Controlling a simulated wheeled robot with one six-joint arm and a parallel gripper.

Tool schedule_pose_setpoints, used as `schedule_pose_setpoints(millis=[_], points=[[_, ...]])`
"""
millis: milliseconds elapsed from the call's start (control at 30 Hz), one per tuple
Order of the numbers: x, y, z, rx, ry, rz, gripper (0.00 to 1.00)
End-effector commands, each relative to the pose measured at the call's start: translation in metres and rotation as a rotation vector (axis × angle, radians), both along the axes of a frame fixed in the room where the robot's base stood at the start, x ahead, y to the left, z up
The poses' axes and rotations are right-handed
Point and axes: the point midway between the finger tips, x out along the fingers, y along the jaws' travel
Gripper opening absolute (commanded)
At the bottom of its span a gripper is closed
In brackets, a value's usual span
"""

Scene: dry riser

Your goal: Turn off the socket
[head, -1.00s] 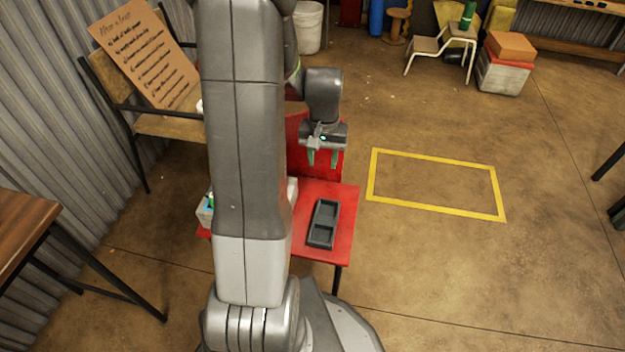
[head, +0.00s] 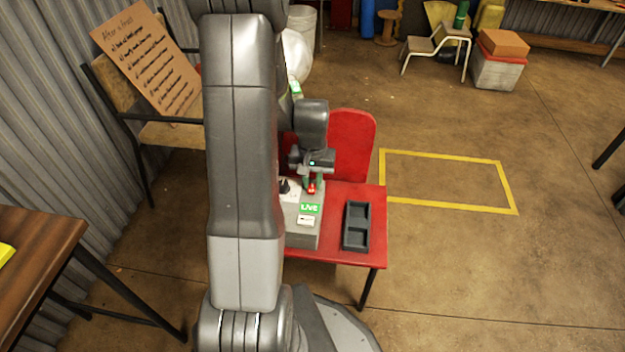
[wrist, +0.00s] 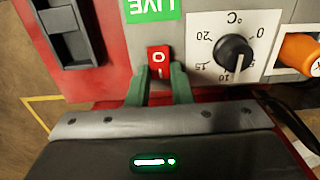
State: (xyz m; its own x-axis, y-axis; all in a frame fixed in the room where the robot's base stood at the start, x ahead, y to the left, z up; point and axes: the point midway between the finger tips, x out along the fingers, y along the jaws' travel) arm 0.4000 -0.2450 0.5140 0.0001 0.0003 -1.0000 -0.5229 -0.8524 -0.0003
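A grey box (head: 302,236) with a green LIVE label (head: 310,209) stands on the red seat, partly hidden by my arm. A red rocker switch (wrist: 158,60) marked O is on its face in the wrist view, below the LIVE label (wrist: 152,8). It shows as a small red spot in the head view (head: 312,188). My gripper (wrist: 159,78) is at the switch, with its two green fingers apart, one on each side of it. I cannot tell whether the fingertips touch it. A black dial (wrist: 234,53) on a temperature scale sits to the right.
A dark two-compartment tray (head: 356,226) lies on the red seat (head: 345,254), right of the box. An orange part (wrist: 299,52) is beyond the dial. A yellow floor outline (head: 450,156) is empty. A wooden table (head: 35,240) stands at left.

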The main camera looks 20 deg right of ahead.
Motion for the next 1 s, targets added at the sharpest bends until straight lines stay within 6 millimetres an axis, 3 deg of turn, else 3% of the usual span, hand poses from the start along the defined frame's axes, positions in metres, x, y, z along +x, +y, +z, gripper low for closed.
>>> schedule_pose_setpoints(millis=[100, 1000], points=[[0.0, 0.0, 0.0, 0.0, 0.0, 0.0, 0.0], [-0.01, 0.006, 0.0, -0.207, -0.338, 0.0, 0.0]])
